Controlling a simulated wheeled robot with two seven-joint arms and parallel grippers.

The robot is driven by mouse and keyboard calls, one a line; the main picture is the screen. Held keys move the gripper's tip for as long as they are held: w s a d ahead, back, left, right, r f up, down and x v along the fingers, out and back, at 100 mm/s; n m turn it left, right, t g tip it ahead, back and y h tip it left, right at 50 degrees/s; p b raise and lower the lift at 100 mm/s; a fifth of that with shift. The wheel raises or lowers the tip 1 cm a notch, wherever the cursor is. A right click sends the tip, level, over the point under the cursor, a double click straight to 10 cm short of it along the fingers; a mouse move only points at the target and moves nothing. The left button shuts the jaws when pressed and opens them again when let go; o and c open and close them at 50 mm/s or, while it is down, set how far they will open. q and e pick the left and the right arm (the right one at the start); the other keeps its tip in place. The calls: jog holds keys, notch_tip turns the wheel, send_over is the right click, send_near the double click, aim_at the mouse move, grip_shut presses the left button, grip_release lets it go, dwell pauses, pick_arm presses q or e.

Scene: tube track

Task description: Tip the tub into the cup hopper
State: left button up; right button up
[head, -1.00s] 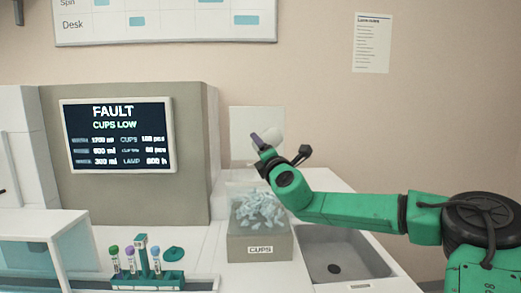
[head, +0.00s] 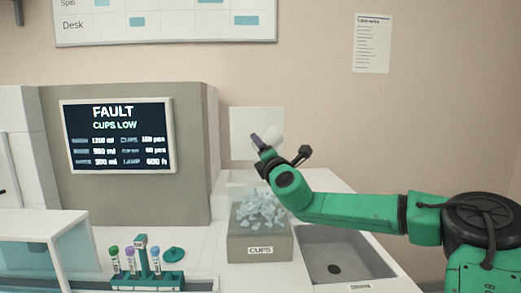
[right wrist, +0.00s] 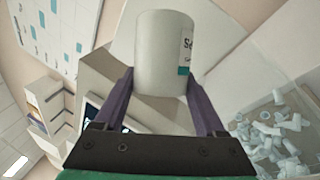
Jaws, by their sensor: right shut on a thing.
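A white tub (right wrist: 164,52) with a partly visible label is between the two purple fingers of my right gripper (right wrist: 160,76). The gripper is shut on it. In the head view the tub (head: 272,136) is small and partly hidden, above the cup hopper; its mouth and contents do not show. My right gripper also shows there (head: 259,141). The cup hopper (head: 260,250) is a grey box labelled CUPS, with clear upper walls, holding a heap of small pale cups (head: 262,214). The cups also show in the right wrist view (right wrist: 278,135). My left gripper is not in view.
A sink (head: 335,258) lies right of the hopper. A green rack (head: 145,279) with capped tubes stands to its left. A screen (head: 118,136) reading FAULT, CUPS LOW is on the grey machine (head: 190,140). A pale panel (head: 243,118) is behind the tub.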

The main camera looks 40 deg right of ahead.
aim_at(261, 136)
dwell(0.5)
notch_tip(261, 136, up, 4)
jog(key=p, duration=0.3)
jog(key=shift+r, duration=0.15)
jog(key=shift+m+p, duration=0.7)
jog(key=shift+p, duration=0.05)
jog(key=shift+m+g+p, duration=0.7)
jog(key=shift+m+p, duration=0.2)
jog(key=shift+m, duration=0.3)
jog(key=shift+f+m, duration=0.25)
jog(key=shift+m, duration=0.05)
